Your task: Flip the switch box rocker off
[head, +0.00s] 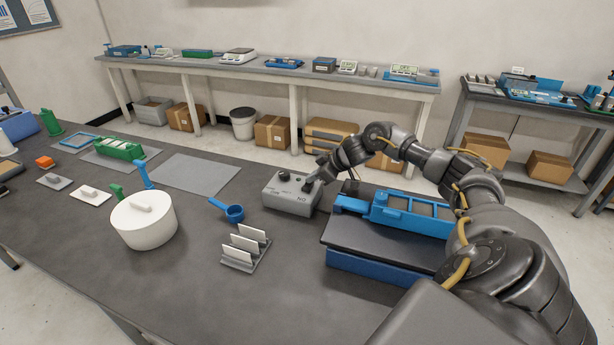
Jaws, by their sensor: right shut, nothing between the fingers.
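The grey switch box (290,199) sits on the dark table near the middle of the head view. Its top carries a dark round knob (284,176) on the left and a dark rocker (309,184) on the right, with lettering on its body. My right gripper (318,179) is shut and empty, its tips at the rocker end of the box top. I cannot tell if the fingertips touch the rocker, or which way it is tipped. My left gripper is not in view.
A blue fixture (395,212) on a dark-topped blue base (375,265) stands right of the box, under my right arm. A blue scoop (233,212), a card rack (247,246) and a white lidded pot (143,222) lie left. The front table area is clear.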

